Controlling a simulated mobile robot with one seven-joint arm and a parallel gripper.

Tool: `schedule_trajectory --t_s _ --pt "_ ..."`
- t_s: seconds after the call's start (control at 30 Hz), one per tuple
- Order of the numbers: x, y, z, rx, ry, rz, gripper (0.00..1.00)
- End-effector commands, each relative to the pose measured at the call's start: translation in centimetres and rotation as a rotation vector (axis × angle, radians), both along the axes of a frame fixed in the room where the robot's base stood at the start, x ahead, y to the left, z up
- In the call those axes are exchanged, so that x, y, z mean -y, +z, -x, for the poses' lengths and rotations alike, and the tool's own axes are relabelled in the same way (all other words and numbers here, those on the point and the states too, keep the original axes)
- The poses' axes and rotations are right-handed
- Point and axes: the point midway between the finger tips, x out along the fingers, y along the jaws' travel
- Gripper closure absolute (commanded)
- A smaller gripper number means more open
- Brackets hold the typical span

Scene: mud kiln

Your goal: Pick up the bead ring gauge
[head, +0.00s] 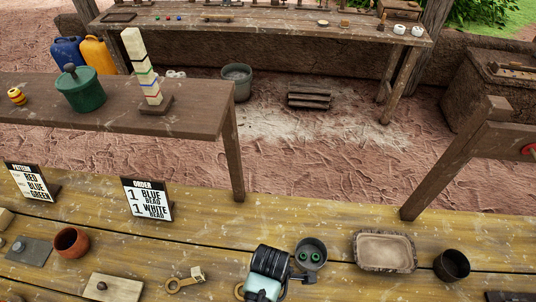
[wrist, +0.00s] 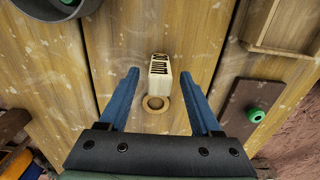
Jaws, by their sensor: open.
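In the wrist view, a pale wooden gauge (wrist: 158,76) lies on the table, a small block with dark lettering at one end and a flat ring at the other. My gripper (wrist: 159,74) is open, its two blue fingers on either side of the gauge in the picture, with gaps on both sides. I cannot tell its height over the gauge. In the head view, my gripper (head: 264,288) hides most of this gauge; a bit of ring (head: 240,291) shows at its left. A similar wooden ring-and-block piece (head: 187,281) lies farther left.
A grey bowl with green beads (head: 311,246) stands close behind my gripper. A wooden tray (head: 384,252) and a dark cup (head: 452,266) are to the right. An order sign (head: 147,199) stands behind left. A brown strip with a green bead (wrist: 240,103) lies right in the wrist view.

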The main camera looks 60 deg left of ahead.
Motion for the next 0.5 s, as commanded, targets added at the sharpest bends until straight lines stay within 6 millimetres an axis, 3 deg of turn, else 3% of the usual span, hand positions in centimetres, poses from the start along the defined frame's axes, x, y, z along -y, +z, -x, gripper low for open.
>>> schedule_trajectory --t_s 0.17,0.43,0.5 --pt "0.0 -1.8 0.0 0.0 0.001 0.0 0.35" --pt "-0.1 -2.0 0.0 0.001 0.0 -0.001 0.35" --pt "-0.1 -2.0 0.0 0.001 0.0 -0.001 0.48"
